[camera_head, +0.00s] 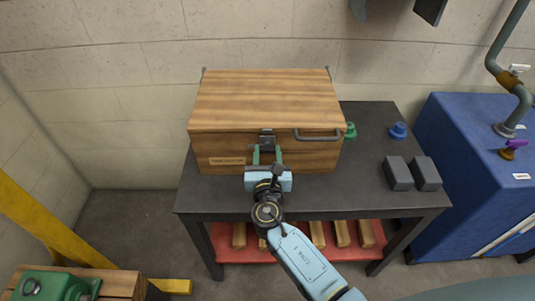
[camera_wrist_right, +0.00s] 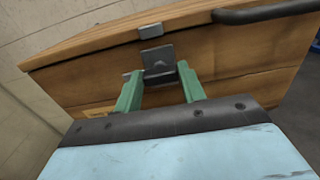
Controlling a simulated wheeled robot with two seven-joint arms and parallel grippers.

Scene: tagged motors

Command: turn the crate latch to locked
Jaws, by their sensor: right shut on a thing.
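The wooden crate (camera_head: 265,98) stands on the dark table with its lid closed. Its dark metal latch (camera_head: 267,142) is at the middle of the front face, below the lid edge; it also shows in the right wrist view (camera_wrist_right: 158,62). My right gripper (camera_head: 267,154) reaches up to the crate's front. Its green fingers (camera_wrist_right: 160,85) are on either side of the latch and shut on it. The fingertips partly hide the latch's lower part. My left gripper is not in view.
A grey handle bar (camera_head: 318,136) is on the crate's front, right of the latch. Two dark grey blocks (camera_head: 398,173), a blue part (camera_head: 398,130) and a green part (camera_head: 350,130) are on the table (camera_head: 335,185). A blue cabinet with pipes stands at the right.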

